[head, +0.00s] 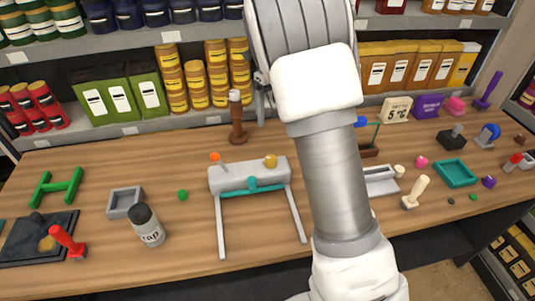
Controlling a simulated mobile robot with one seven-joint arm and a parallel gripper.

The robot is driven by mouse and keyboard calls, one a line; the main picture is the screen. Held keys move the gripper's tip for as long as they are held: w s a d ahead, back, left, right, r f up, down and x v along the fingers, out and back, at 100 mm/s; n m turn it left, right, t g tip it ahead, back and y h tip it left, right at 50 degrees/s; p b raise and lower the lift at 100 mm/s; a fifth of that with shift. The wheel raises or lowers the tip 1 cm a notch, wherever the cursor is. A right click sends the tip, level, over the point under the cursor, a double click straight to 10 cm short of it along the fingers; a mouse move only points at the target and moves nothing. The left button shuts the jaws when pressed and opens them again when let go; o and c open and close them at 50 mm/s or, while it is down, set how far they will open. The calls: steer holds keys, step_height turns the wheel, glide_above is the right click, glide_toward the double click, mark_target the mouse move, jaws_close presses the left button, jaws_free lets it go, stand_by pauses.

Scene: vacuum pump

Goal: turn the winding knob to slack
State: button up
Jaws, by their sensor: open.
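A grey roller-like device (232,178) with two thin splayed legs stands at the middle of the wooden table. It carries an orange ball-ended lever (215,157) at its top left and a gold knob (270,160) at its top right. A teal knob (252,183) sits at the front, on a teal bar. I cannot tell for certain which of these is the winding knob, or its setting. My arm rises through the picture just right of the device, and my gripper is not visible.
The wooden table (100,165) holds a grey square tray (125,203), a labelled bottle (147,226), a green H-shaped piece (57,187) and a red-handled tool (67,241). A brown upright post (237,120) stands behind the device. Stocked shelves line the back. My arm hides table right of centre.

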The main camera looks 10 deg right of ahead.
mark_target(271, 158)
step_height(271, 158, down, 17)
steer(key=shift+p, duration=0.5)
jaws_close()
